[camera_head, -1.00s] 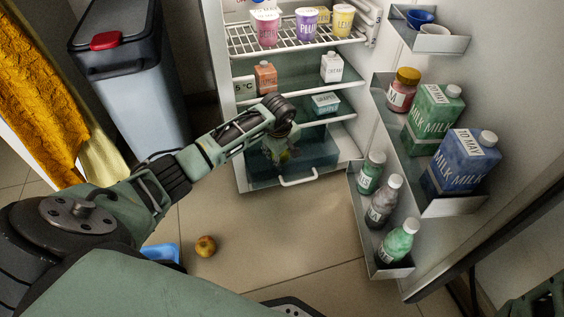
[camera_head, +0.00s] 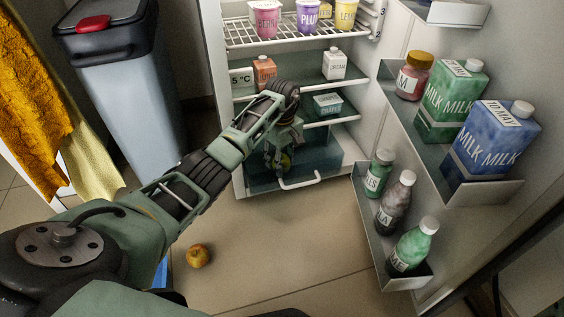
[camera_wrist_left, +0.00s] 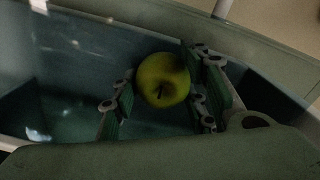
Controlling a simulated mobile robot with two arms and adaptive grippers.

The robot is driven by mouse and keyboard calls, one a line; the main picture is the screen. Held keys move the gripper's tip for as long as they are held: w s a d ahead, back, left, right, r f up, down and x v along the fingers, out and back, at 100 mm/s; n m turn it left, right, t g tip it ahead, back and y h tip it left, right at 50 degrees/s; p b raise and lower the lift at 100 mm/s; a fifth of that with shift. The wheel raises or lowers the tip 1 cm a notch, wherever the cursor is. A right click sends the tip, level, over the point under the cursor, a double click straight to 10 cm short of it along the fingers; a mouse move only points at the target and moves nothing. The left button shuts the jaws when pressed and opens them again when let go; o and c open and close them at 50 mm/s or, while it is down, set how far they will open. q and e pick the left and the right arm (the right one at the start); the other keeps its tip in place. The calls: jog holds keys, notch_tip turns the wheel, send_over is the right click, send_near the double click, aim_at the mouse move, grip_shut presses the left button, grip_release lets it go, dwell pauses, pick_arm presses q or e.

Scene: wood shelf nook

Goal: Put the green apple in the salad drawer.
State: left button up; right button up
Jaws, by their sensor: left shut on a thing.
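The green apple (camera_wrist_left: 162,80) shows yellow-green between the fingers of my left gripper (camera_wrist_left: 160,92) in the left wrist view. The gripper is shut on it. In the head view my left gripper (camera_head: 281,154) points down into the pulled-out salad drawer (camera_head: 325,162) at the bottom of the fridge, and the apple (camera_head: 286,162) shows only partly behind the fingers. The drawer's bare teal floor (camera_wrist_left: 65,75) shows below and beside the apple in the left wrist view. I cannot tell whether the apple touches the floor. My right gripper is not in view.
The open fridge door on the right holds milk cartons (camera_head: 493,140), a jar (camera_head: 413,76) and bottles (camera_head: 411,246). A shelf with a blue tub (camera_head: 327,103) is above the drawer. A bin (camera_head: 120,90) stands left.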

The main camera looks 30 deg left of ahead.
pick_arm(q)
jog(key=o, duration=1.2)
jog(key=shift+f, duration=0.1)
jog(key=shift+o, duration=0.2)
notch_tip(320, 180, up, 12)
jog(key=p, duration=0.9)
